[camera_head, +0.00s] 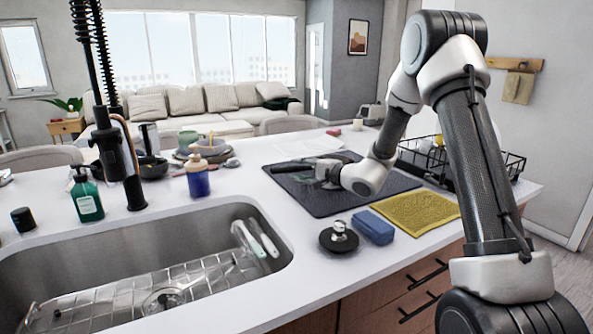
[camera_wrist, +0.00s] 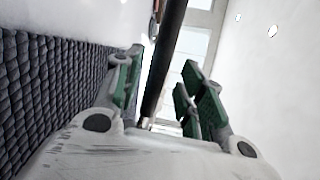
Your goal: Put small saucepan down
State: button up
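My gripper (camera_head: 308,171) is low over the dark drying mat (camera_head: 335,203), reaching in from the right. In the wrist view, its green-padded fingers (camera_wrist: 163,98) stand apart. A dark, straight bar (camera_wrist: 166,55), which looks like the small saucepan's handle, lies between them, and the pads do not look closed on it. In the head view, a dark handle-like piece (camera_head: 288,166) extends left from the gripper, just over or on the mat. The saucepan's body is not clearly visible; whether it rests on the mat cannot be told.
A yellow cloth (camera_head: 416,211), a blue sponge (camera_head: 373,227) and a black round stopper (camera_head: 338,238) lie at the mat's front. A black dish rack (camera_head: 437,158) stands to the right. The sink (camera_head: 262,216) is front left. Bowls and plates (camera_head: 206,147) stand behind it.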

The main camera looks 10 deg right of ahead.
jog(key=v, duration=0.9)
jog(key=s+a+r+n+g, duration=0.2)
jog(key=s+n+g, duration=0.1)
jog(key=s, duration=0.4)
jog(key=s+a+r+n+g+y, duration=0.1)
jog(key=s+a+r+n+g, duration=0.15)
jog(key=s, duration=0.55)
jog(key=s+a+r+n+g, duration=0.1)
jog(key=s+n+g, duration=0.2)
jog(key=s, duration=0.4)
jog(key=s+d+r+n+h, duration=0.2)
jog(key=s+d+h, duration=0.3)
jog(key=s+d, duration=0.3)
jog(key=s+d+r+n+h, duration=0.2)
jog(key=s+d+h, duration=0.3)
jog(key=s+d, duration=0.3)
jog(key=d, duration=0.3)
jog(key=shift+h, duration=0.4)
